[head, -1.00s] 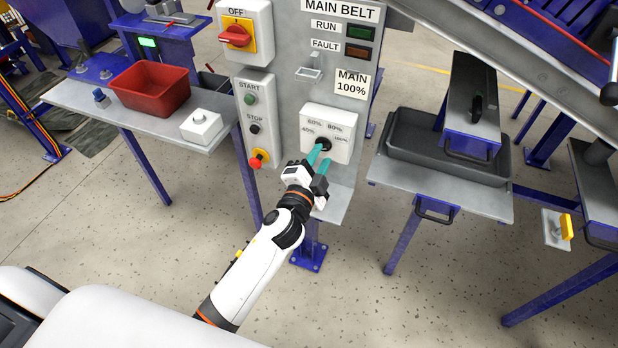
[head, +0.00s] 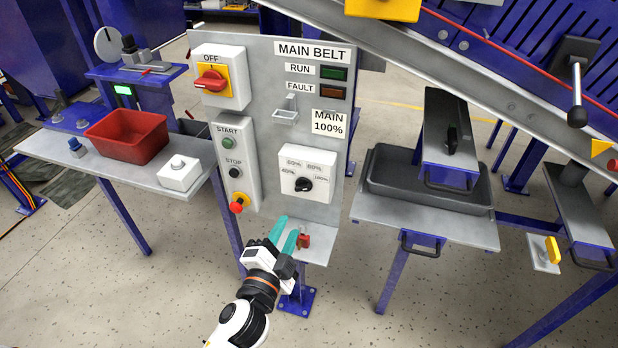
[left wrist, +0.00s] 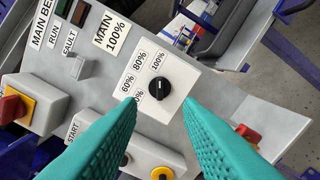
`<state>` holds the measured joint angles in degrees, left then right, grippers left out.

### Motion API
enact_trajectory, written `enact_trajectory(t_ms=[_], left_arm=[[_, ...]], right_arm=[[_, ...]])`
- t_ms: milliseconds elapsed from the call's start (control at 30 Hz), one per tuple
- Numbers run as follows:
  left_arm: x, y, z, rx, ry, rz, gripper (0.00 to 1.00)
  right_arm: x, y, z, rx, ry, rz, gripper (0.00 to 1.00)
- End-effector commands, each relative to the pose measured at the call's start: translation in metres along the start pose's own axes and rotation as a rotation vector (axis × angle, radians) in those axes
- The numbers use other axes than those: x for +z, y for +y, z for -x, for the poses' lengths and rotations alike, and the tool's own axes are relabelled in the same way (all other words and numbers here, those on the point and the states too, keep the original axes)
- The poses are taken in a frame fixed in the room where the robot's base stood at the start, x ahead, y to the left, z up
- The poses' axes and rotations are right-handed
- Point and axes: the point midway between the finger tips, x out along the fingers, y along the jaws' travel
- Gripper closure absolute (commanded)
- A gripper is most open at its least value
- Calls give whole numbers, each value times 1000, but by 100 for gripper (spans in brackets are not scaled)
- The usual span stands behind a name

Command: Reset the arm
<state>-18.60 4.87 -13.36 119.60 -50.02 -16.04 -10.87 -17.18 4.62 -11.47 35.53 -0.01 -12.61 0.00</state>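My left gripper (head: 284,236) is in front of the lower part of the main belt panel, below the speed selector box. Its two teal fingers are apart with nothing between them. The black selector knob (head: 303,184) sits on the white speed box (head: 318,165), clear of the fingers. In the left wrist view the knob (left wrist: 159,87) shows beyond the gap between the teal fingers (left wrist: 160,110), untouched. My right gripper is not in any view.
A small red object (head: 303,241) lies on the panel's lower shelf, close by the fingers. A red bin (head: 126,136) and a white button box (head: 179,172) stand on the left table. A dark tray (head: 420,195) stands on the right table. Open floor lies in front.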

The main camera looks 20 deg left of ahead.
Motion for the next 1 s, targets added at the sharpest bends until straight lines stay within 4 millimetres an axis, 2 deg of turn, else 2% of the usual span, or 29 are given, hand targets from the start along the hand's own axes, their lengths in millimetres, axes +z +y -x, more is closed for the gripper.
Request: enact_trajectory(t_ms=[167,267,367,400,533,600,667,700,767,867,900,1000], left_arm=[[-4,-8,-1,-16,7,8,67],[-20,-37,-2,-78,38,37,67],[-50,-90,2,-189,101,95,67],[-65,-116,6,-242,136,125,67],[-116,-198,34,-408,267,230,67],[-144,-239,56,-489,349,289,67],[-166,-271,80,-554,424,337,67],[-181,-292,98,-595,476,369,67],[-203,-320,127,-652,560,418,67],[-237,-362,183,-734,709,495,67],[-249,-376,207,-763,772,525,67],[-276,-403,268,-819,928,592,67]], right_arm=[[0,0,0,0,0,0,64],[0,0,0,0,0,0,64],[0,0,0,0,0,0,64],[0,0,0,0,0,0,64],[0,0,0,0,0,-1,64],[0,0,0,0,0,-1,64],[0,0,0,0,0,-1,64],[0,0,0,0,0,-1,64],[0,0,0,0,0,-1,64],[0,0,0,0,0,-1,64],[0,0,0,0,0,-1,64],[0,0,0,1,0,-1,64]])
